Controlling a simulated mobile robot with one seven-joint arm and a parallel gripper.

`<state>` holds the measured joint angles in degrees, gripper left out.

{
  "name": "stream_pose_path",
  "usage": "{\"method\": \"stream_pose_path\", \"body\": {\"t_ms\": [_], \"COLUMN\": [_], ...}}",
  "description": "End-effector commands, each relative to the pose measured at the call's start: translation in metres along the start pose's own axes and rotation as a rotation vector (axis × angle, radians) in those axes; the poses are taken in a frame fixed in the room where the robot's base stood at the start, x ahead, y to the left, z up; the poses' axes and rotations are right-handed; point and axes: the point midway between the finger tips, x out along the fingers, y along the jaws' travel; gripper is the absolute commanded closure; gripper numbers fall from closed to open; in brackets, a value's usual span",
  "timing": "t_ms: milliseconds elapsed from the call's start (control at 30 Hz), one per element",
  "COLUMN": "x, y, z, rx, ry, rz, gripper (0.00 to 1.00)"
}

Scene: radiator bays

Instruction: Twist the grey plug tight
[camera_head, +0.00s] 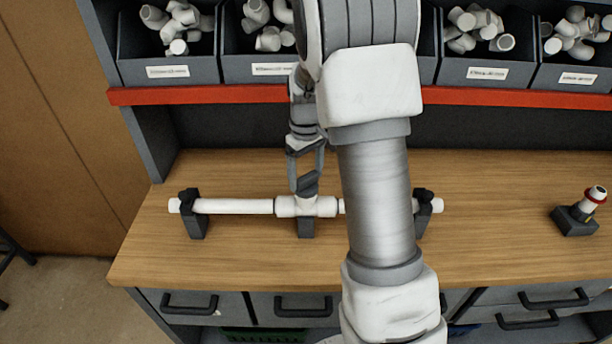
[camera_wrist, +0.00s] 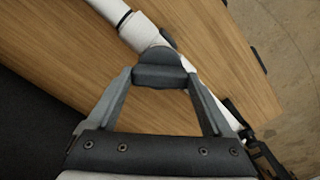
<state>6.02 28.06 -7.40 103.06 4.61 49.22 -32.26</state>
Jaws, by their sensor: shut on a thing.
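The grey plug (camera_head: 307,184) sits at the top opening of the white tee fitting (camera_head: 291,206), in the middle of a white horizontal pipe. My gripper (camera_head: 306,180) comes from above and is shut on the grey plug, with a finger on each side of it. In the wrist view, the dark grey plug (camera_wrist: 160,68) lies between my two fingertips, and the white pipe (camera_wrist: 112,12) runs diagonally behind it. Whether the plug is fully seated in the tee cannot be told.
Dark holders (camera_head: 194,214) carry the pipe on the wooden workbench (camera_head: 480,240). My arm covers part of its right side. A small dark stand with a red-ringed white piece (camera_head: 594,200) is at the far right. Bins of white fittings (camera_head: 168,60) stand on the red-edged shelf behind.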

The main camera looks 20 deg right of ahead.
Motion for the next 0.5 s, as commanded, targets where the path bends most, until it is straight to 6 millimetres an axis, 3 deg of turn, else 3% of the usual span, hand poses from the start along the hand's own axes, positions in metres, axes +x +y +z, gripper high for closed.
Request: {"method": "stream_pose_path", "body": {"t_ms": [500], "x": [-0.0016], "y": [0.0007], "z": [-0.0011], "rx": [0.463], "ry": [0.004], "rz": [0.002], "gripper": [0.71]}}
